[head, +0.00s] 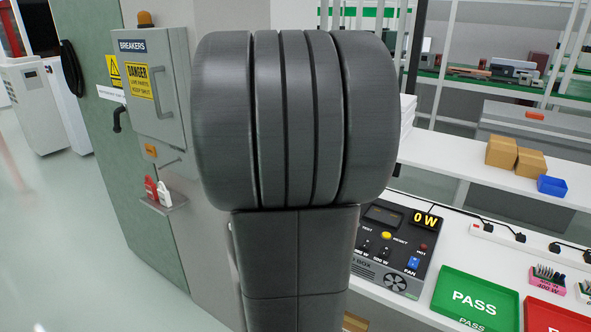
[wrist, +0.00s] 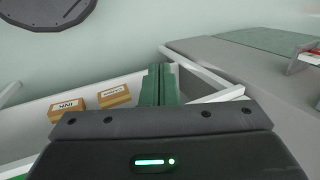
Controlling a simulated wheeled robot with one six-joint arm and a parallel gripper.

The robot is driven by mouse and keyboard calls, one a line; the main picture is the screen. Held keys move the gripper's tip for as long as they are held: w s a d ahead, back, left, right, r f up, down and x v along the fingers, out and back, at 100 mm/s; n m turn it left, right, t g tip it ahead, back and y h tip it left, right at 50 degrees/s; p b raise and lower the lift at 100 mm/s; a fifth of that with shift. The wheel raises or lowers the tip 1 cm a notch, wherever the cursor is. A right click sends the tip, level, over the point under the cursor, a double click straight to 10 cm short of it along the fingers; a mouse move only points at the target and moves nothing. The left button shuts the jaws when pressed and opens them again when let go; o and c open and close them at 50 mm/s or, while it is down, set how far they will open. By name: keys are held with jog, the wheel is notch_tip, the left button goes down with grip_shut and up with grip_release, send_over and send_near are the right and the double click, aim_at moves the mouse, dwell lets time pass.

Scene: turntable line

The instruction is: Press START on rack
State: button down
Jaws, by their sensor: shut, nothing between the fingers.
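No START button can be made out in either view, and I cannot tell which thing is the rack it belongs to. In the wrist view my gripper (wrist: 160,70) shows as two green fingers side by side, shut and empty. They reach over a white-walled tray or drawer (wrist: 92,83). In the head view my own arm fills the middle and hides what is behind it; the fingers do not show there.
A test box (head: 385,250) reading "0 W" sits on the white bench, beside a green PASS tray (head: 475,299) and a red tray (head: 556,316). A BREAKERS cabinet (head: 155,85) is at left. Small labelled boxes (wrist: 115,96) lie left of my fingers. Open floor is far left.

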jog(key=w+a+m+t+y+p, duration=0.1)
jog(key=w+a+m, duration=0.3)
jog(key=w, duration=0.6)
jog(key=w+a+r+m+t+y+p, duration=0.1)
jog(key=w+a+m, duration=0.4)
jog(key=w, duration=0.5)
jog(key=shift+a+r+t+y, duration=0.3)
jog(key=shift+a+t+y, duration=0.2)
jog(key=shift+a+y, duration=0.45)
